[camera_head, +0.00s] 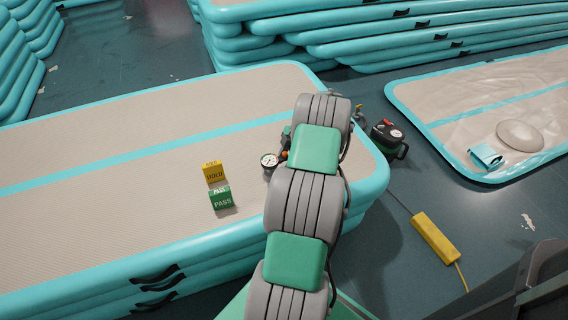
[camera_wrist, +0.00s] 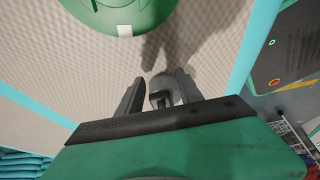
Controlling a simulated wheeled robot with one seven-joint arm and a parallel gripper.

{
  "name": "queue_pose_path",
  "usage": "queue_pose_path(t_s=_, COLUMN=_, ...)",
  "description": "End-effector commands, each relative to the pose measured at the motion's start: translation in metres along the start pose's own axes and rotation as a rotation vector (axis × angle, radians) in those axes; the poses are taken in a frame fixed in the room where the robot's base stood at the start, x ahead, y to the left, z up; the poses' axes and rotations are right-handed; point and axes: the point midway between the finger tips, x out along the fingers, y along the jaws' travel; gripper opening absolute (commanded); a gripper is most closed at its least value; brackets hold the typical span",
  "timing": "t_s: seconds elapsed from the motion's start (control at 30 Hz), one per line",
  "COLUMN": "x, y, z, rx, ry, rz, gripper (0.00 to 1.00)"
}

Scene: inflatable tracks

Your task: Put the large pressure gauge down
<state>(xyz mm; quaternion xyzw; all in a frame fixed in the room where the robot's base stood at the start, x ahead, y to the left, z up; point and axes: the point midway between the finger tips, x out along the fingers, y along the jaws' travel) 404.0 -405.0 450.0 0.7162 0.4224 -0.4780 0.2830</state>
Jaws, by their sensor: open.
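A pressure gauge (camera_head: 268,160) with a round white dial and dark rim shows in the head view, just left of my arm on the beige inflatable track (camera_head: 110,125). My arm hides part of the area beside it. My gripper (camera_wrist: 160,90) shows in the wrist view with its two dark fingers apart, over the beige surface. A small grey and dark shape lies between or beyond the fingers; I cannot tell whether it is the gauge or whether it touches them. The gripper itself is hidden in the head view.
A yellow HOLD block (camera_head: 213,172) and a green PASS block (camera_head: 221,198) stand left of the gauge. A dark pump-like device (camera_head: 387,138) is beyond the track's right edge. A yellow box (camera_head: 435,237) with a cable lies on the floor. The track's left part is clear.

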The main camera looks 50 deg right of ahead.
Motion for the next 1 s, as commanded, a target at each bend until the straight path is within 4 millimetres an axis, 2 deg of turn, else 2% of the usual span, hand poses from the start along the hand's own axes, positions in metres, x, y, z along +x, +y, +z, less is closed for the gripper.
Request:
queue_pose_path(t_s=0.17, x=-0.024, y=0.001, z=-0.002, rx=0.0, ry=-0.002, rz=0.002, gripper=0.43)
queue_pose_path(t_s=0.4, x=-0.089, y=0.001, z=-0.002, rx=0.0, ry=-0.002, rz=0.003, gripper=0.43)
queue_pose_path(t_s=0.5, x=-0.108, y=0.0, z=-0.002, rx=0.0, ry=-0.001, rz=0.001, gripper=0.43)
queue_pose_path(t_s=0.6, x=-0.119, y=0.0, z=-0.002, rx=0.001, ry=0.0, rz=0.0, gripper=0.43)
queue_pose_path(t_s=0.77, x=-0.124, y=0.001, z=-0.004, rx=0.002, ry=-0.001, rz=0.0, gripper=0.43)
queue_pose_path(t_s=0.87, x=-0.129, y=0.009, z=-0.029, rx=0.034, ry=-0.014, rz=-0.002, gripper=0.43)
queue_pose_path(t_s=0.97, x=-0.136, y=0.019, z=-0.09, rx=0.119, ry=-0.042, rz=-0.005, gripper=0.43)
queue_pose_path(t_s=1.0, x=-0.139, y=0.02, z=-0.121, rx=0.165, ry=-0.057, rz=-0.005, gripper=0.43)
